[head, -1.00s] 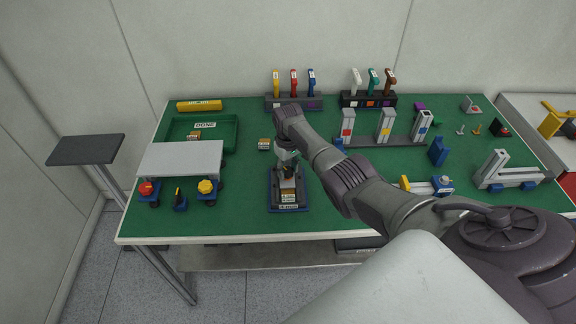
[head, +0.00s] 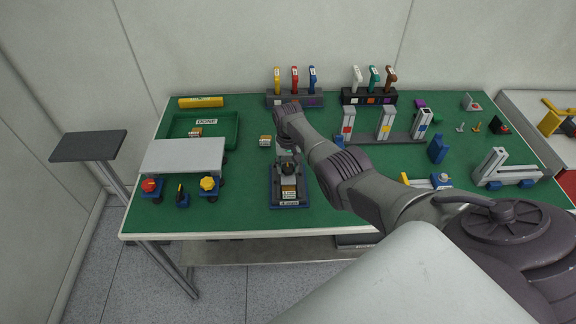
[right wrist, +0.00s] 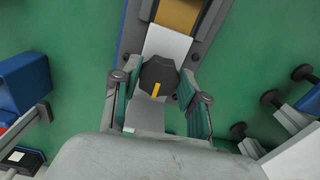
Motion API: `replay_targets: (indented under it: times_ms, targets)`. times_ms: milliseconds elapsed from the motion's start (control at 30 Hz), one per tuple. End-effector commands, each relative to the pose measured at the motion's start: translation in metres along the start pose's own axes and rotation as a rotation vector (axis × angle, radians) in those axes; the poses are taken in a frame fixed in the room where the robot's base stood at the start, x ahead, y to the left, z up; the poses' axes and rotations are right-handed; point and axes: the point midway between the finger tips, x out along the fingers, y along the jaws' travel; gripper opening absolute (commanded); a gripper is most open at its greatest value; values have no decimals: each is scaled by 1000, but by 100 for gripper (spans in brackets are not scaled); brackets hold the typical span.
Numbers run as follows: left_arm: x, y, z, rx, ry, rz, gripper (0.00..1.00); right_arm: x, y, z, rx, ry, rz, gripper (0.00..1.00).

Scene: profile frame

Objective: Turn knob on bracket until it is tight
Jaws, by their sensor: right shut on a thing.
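A black knob (right wrist: 158,73) with a yellow mark shows in the right wrist view, over a pale metal piece (right wrist: 166,43) that looks like the bracket. My right gripper (right wrist: 157,84) has its fingers on both sides of the knob and is shut on it. The yellow mark points toward the bottom of that view. In the head view my right gripper (head: 287,160) reaches down over the dark blue fixture (head: 274,196). The bracket is mostly hidden there by the gripper. My left gripper is not in view.
A green DONE tray (head: 232,130) and a grey raised plate (head: 180,156) stand at left. Colored-handled tools (head: 295,80) stand in racks at the back. Upright profiles (head: 384,122) stand right of the fixture.

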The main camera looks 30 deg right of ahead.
Motion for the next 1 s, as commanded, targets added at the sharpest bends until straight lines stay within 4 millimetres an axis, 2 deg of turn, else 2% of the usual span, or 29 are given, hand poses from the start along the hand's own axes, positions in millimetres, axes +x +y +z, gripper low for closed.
replay_targets:
  times_ms: [333, 367, 400, 767, 867, 1000]
  targets:
    - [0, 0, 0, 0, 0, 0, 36, -4, -1, -4, 2, 13, -3, 8]
    - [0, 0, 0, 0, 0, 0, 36, -4, -1, -4, 2, 13, -3, 46]
    - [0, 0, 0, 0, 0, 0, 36, -4, -1, -4, 2, 13, -3, 53]
    - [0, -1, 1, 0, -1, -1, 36, -3, 0, -2, 1, 6, -1, 54]
    - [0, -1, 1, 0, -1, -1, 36, -10, 0, -3, 0, 7, -2, 54]
    - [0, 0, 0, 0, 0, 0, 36, -28, 0, -2, 0, 10, -2, 54]
